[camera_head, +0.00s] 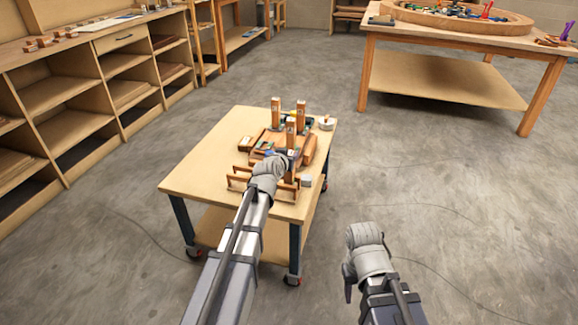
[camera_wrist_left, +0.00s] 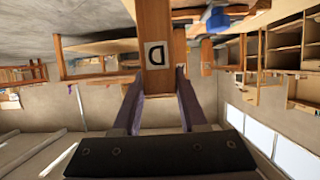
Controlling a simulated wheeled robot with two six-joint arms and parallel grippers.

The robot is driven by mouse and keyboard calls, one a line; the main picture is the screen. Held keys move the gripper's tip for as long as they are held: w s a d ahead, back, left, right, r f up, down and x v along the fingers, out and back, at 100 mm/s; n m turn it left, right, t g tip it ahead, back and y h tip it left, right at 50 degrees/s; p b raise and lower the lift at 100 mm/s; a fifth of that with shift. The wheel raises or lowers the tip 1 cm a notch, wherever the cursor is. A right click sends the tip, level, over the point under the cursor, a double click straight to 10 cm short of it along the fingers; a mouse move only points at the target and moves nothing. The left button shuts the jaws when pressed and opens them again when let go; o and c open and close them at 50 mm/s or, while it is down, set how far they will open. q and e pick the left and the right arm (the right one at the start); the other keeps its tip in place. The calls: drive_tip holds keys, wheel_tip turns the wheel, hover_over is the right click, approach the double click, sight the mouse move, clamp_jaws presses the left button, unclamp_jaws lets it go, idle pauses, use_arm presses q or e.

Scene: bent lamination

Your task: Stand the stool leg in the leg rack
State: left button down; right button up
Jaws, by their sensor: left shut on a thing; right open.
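The stool leg (camera_head: 291,130) is an upright wooden post; in the left wrist view it is a wooden bar (camera_wrist_left: 155,20) with a white label marked D. My left gripper (camera_head: 284,156) is shut on it, with both fingers (camera_wrist_left: 158,78) against its sides. Two similar posts stand upright behind it, one at the left (camera_head: 276,112) and one at the right (camera_head: 300,113). The rack is not clearly distinguishable. My right gripper (camera_head: 348,278) is open, away from the table.
The small wheeled table (camera_head: 205,165) holds a low wooden frame (camera_head: 238,181) at its front and other wooden parts around the posts. Its left side is bare. Shelving (camera_head: 95,75) stands at the left, a larger workbench (camera_head: 450,42) at the back right. Open floor lies right.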

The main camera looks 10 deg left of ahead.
use_arm(q)
wheel_tip(320, 180, down, 3)
drive_tip(key=shift+f+b, duration=0.1)
drive_tip(key=shift+b, duration=1.05)
drive_tip(key=shift+r, duration=0.2)
drive_tip(key=shift+f, duration=0.15)
drive_tip(key=shift+c, duration=2.2)
unclamp_jaws()
